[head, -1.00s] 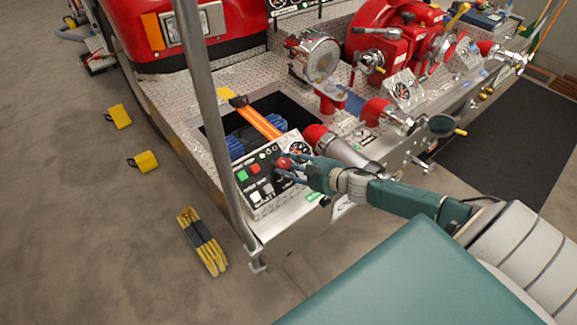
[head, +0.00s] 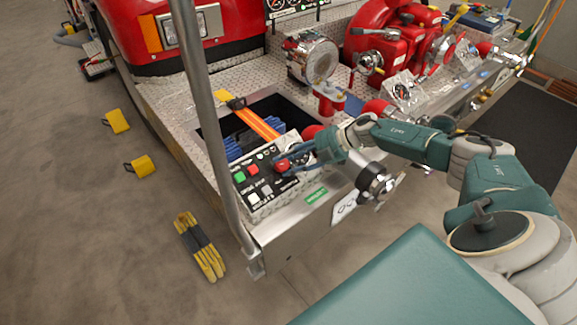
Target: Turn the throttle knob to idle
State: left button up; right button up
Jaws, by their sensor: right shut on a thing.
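The red throttle knob (head: 283,166) sits on the right part of the black control panel (head: 240,187), which stands on the front bumper of the red fire truck. My right gripper (head: 288,164) comes from the right and is shut on the red knob, with its blue-grey fingers around it. The knob's pointer and markings are too small and partly covered by the fingers. The panel's green, red and white buttons show to the left of the knob. My left gripper is not in view.
A grey vertical pole (head: 205,110) stands just left of the panel. A pipe outlet (head: 375,182) juts out below my right forearm. The red pump (head: 385,42) is at the back. Yellow chocks (head: 142,166) and a yellow-black bundle (head: 201,246) lie on the open floor at left.

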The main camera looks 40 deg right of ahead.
jog(key=n+g, duration=0.1)
jog(key=n+b, duration=0.1)
jog(key=n+g+b, duration=0.1)
jog(key=n, duration=0.1)
jog(key=shift+w+a+g, duration=0.25)
jog(key=shift+g, duration=0.05)
jog(key=n+g+b, duration=0.2)
jog(key=n+b, duration=0.1)
jog(key=shift+w+a+n+h, duration=0.1)
jog(key=shift+w+n+h, duration=0.05)
jog(key=shift+n+h, duration=0.15)
jog(key=n+g+h+b, duration=0.1)
jog(key=n+b, duration=0.1)
jog(key=shift+r+n+g, duration=0.15)
jog(key=shift+n+g, duration=0.25)
jog(key=shift+a+n+g+h+b, duration=0.1)
jog(key=shift+n+g+h+b, duration=0.25)
jog(key=shift+n, duration=0.35)
jog(key=shift+n+h, duration=0.25)
jog(key=shift+n, duration=0.05)
jog(key=o, duration=1.1)
jog(key=shift+r, duration=0.15)
